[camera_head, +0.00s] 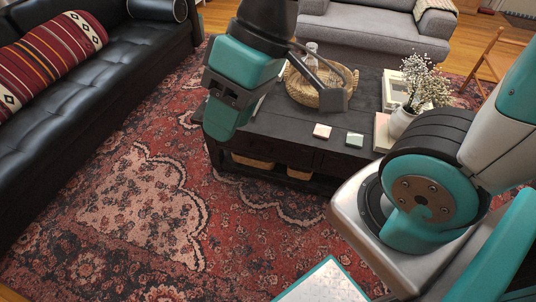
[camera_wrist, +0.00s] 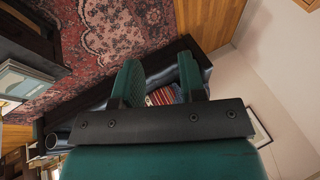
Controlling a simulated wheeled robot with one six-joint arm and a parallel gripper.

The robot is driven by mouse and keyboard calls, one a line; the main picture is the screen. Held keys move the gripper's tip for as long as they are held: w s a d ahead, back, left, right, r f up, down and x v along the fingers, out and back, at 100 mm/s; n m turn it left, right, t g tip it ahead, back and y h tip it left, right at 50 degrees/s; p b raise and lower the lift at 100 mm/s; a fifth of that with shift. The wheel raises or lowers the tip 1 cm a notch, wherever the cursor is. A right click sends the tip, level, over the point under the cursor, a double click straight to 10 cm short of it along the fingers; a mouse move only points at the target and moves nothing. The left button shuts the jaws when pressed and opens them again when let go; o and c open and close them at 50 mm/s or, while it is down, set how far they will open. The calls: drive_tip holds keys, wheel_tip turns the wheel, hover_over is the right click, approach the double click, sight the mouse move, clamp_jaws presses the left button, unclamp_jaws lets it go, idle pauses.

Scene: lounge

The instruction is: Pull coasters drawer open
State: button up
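The dark coffee table (camera_head: 285,120) stands in the upper middle of the head view. Its front face (camera_head: 345,163) is dark and shadowed; drawer outlines are faint, and I see no drawer sticking out. No drawer front is clear in the wrist view.
A woven basket (camera_head: 303,92), books (camera_head: 393,90) and a vase of white flowers (camera_head: 403,121) stand on the table. A black sofa (camera_head: 100,90) is at left, a grey sofa (camera_head: 370,32) behind. The patterned rug (camera_head: 130,215) is clear at front left.

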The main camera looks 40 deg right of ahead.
drive_tip(key=w+d+f+m+t+y+b, duration=0.1)
drive_tip(key=w+f+m+t+y+b, duration=0.15)
drive_tip(key=w+f+b, duration=0.65)
drive_tip(key=w+d+f+m+t+y+b, duration=0.1)
drive_tip(key=w+d+f+m+t+b, duration=0.2)
drive_tip(key=f+b, duration=1.1)
drive_tip(key=w+f+m+t+y+b, duration=0.1)
drive_tip(key=w+f+m+t+b, duration=0.2)
drive_tip(key=w+f+m+b, duration=0.7)
drive_tip(key=w+d+f+m+t+h+b, duration=0.1)
drive_tip(key=d+f+m+t+h+b, duration=0.25)
drive_tip(key=d+f+b, duration=0.7)
drive_tip(key=w+d+f+m+t+h+b, duration=0.15)
drive_tip(key=d+f+m+h+b, duration=0.4)
drive_tip(key=f, duration=0.75)
drive_tip(key=w+d+f+m+t+h+b, duration=0.1)
drive_tip(key=d+f+m+t+h+b, duration=0.15)
drive_tip(key=d+f+b, duration=0.85)
drive_tip(key=w+f+p, duration=0.2)
drive_tip(key=w+p, duration=0.5)
drive_tip(key=w, duration=0.1)
drive_tip(key=w+f+p, duration=0.1)
drive_tip(key=w+p, duration=0.6)
drive_tip(key=w, duration=0.2)
drive_tip(key=shift+d+f, duration=0.15)
drive_tip(key=shift+f, duration=0.25)
drive_tip(key=shift+c, duration=0.5)
clamp_jaws()
